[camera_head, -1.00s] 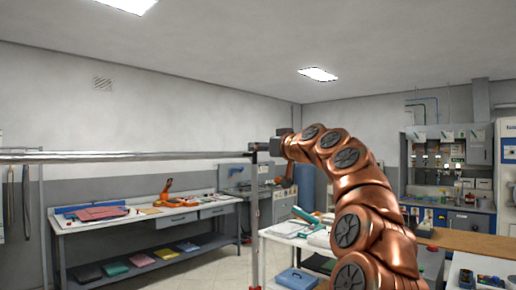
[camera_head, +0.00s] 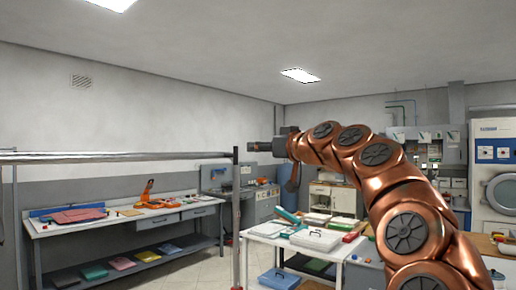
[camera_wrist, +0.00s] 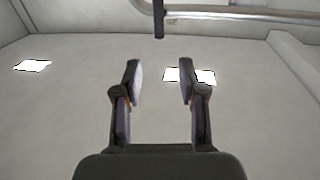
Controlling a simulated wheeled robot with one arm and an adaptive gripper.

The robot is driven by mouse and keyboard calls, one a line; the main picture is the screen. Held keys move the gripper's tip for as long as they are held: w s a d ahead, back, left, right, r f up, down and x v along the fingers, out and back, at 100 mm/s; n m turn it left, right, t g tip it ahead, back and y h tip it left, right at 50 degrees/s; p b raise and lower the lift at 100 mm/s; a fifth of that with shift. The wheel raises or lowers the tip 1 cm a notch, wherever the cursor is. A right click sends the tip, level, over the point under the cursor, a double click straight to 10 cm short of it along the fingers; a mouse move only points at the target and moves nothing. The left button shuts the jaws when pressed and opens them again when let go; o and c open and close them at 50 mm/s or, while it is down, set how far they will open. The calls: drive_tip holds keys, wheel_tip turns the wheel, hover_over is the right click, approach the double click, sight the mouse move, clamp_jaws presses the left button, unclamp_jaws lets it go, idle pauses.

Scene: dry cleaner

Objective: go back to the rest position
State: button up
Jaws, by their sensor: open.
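My gripper (camera_wrist: 160,82) is open and empty in the wrist view, its two fingers apart with the pale ceiling behind them. In the head view my copper arm arches up from the lower right, and its dark end, with the gripper (camera_head: 256,146), points left just beyond the end of the metal rail. From this side the fingers are small and hard to make out. The rail (camera_head: 120,157) runs level from the left edge to a dark upright post (camera_head: 236,215). The rail also shows at the top of the wrist view (camera_wrist: 230,14).
A long table (camera_head: 120,226) with folded cloths and an orange item stands at the left wall, with several folded pieces on its lower shelf. A white table (camera_head: 290,238) with boxes is beyond my arm. A washing machine (camera_head: 500,180) is at the right. Open floor lies between the tables.

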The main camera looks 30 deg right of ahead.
idle(0.6)
drive_tip(key=a+f+n+g+y, duration=0.25)
drive_tip(key=a+f+g, duration=0.25)
drive_tip(key=a+f, duration=0.8)
drive_tip(key=s+a+f+g, duration=0.2)
drive_tip(key=s+a+f, duration=0.1)
drive_tip(key=a+f, duration=0.35)
drive_tip(key=s+a+f+g, duration=0.3)
drive_tip(key=s+a+f, duration=0.1)
drive_tip(key=a+f, duration=0.25)
drive_tip(key=s+d+f+m+g+h, duration=0.1)
drive_tip(key=s+f+g, duration=0.4)
drive_tip(key=s+f, duration=0.9)
drive_tip(key=s+d+f+m+g+h, duration=0.1)
drive_tip(key=s+f+m+g+h, duration=0.1)
drive_tip(key=s+f, duration=1.2)
drive_tip(key=s+g+h, duration=0.1)
drive_tip(key=s+g, duration=0.1)
drive_tip(key=s, duration=0.1)
drive_tip(key=shift+m+g, duration=0.35)
drive_tip(key=shift+g, duration=0.05)
